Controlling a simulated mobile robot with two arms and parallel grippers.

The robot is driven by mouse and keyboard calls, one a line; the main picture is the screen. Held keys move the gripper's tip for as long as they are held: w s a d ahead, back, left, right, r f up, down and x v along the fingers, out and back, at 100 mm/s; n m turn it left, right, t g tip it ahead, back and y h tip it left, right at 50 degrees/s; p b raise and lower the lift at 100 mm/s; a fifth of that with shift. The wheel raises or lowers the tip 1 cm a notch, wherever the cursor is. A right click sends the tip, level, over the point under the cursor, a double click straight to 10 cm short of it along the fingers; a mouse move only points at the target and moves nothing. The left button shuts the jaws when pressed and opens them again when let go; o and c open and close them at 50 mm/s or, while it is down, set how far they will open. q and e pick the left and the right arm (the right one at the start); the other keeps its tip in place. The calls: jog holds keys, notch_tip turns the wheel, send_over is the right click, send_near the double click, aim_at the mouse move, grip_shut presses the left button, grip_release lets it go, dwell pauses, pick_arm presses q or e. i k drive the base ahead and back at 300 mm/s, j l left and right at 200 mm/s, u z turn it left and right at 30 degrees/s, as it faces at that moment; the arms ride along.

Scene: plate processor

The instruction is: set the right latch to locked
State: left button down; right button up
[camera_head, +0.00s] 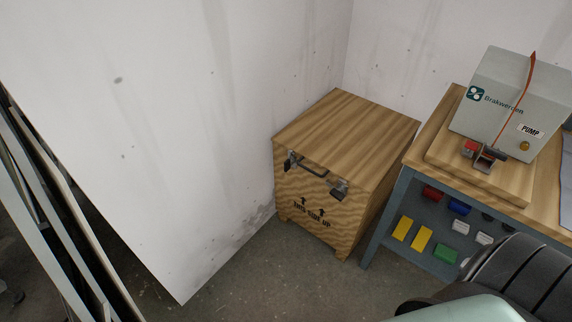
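A wooden crate (325,218) with "THIS SIDE UP" printed on its front stands on the floor by the wall. The right latch (339,191) is a small dark metal piece at the upper right of the crate's front. The left latch (290,163) is at the upper left of the front. A thin dark handle (313,172) spans between them. The latches are too small for me to tell whether either is locked. Neither of my grippers shows in the head view.
A workbench (384,222) stands to the right of the crate, with a grey pump unit (495,92) on top and coloured bins, such as a yellow one (421,240), below. A pale panel (150,190) stands at the left. Some floor (290,265) before the crate is clear.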

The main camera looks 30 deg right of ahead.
aim_at(337, 193)
jog(key=k+l+z, duration=0.1)
jog(key=z, duration=1.15)
